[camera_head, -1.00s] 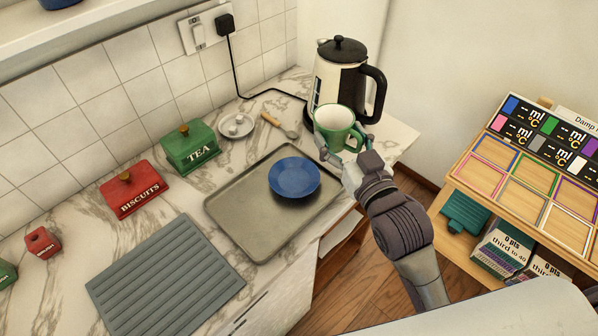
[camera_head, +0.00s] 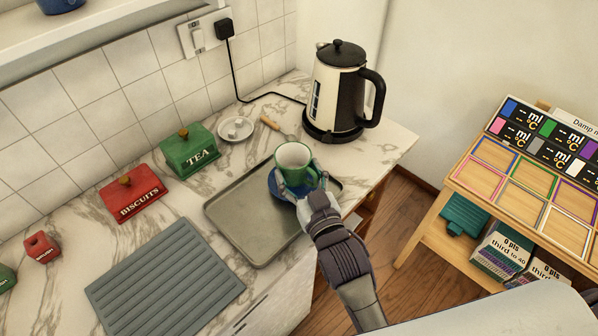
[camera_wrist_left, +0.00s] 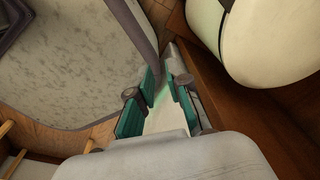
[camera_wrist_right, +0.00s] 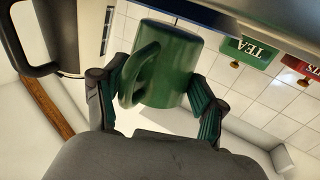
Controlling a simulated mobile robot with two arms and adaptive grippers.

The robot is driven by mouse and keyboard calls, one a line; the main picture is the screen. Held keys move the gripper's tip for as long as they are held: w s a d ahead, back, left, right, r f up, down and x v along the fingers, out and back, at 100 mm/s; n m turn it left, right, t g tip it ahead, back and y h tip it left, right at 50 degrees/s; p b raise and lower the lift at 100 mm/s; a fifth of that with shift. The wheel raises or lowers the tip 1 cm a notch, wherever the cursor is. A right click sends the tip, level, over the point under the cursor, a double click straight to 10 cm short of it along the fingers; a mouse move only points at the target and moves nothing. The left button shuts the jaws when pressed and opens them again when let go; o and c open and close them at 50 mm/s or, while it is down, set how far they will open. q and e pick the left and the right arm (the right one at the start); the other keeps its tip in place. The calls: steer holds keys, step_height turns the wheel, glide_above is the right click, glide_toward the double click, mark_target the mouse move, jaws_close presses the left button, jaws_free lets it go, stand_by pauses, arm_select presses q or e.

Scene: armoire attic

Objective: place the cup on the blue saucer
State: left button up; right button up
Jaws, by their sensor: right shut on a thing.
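The green cup (camera_head: 292,158), pale inside, is upright in my right gripper (camera_head: 298,178). The gripper's fingers sit on opposite sides of it, as the right wrist view also shows for the cup (camera_wrist_right: 172,68). The blue saucer (camera_head: 273,186) lies on the grey tray (camera_head: 240,222), mostly hidden behind the cup and fingers. The cup is over the saucer in the head view; whether its base touches the saucer I cannot tell. My left gripper (camera_wrist_left: 161,88) shows only in its wrist view, with a gap between its fingers and nothing held.
A cream and black kettle (camera_head: 338,90) stands behind the tray. A small white dish (camera_head: 236,130), a wooden-handled spoon (camera_head: 270,122), a green tea tin (camera_head: 188,150) and a red biscuits tin (camera_head: 135,198) are nearby. A grey ridged mat (camera_head: 165,275) lies in front. A wooden shelf unit (camera_head: 480,200) stands right.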

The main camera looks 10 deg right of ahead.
steer(key=shift+s+f, duration=0.2)
steer(key=shift+f, duration=0.5)
steer(key=o, duration=1.3)
steer(key=shift+f+b, duration=0.15)
steer(key=shift+b, duration=0.15)
steer(key=shift+r, duration=0.45)
steer(key=s, duration=0.3)
steer(key=s+d, duration=0.1)
steer(key=s, duration=0.3)
steer(key=s+b, duration=0.1)
steer(key=s, duration=0.2)
steer(key=shift+s+d+r, duration=0.15)
steer(key=shift+d+r, duration=0.15)
steer(key=shift+d, duration=0.1)
steer(key=shift+s+d+r, duration=0.1)
steer(key=shift+s+r, duration=0.05)
steer(key=shift+s, duration=0.45)
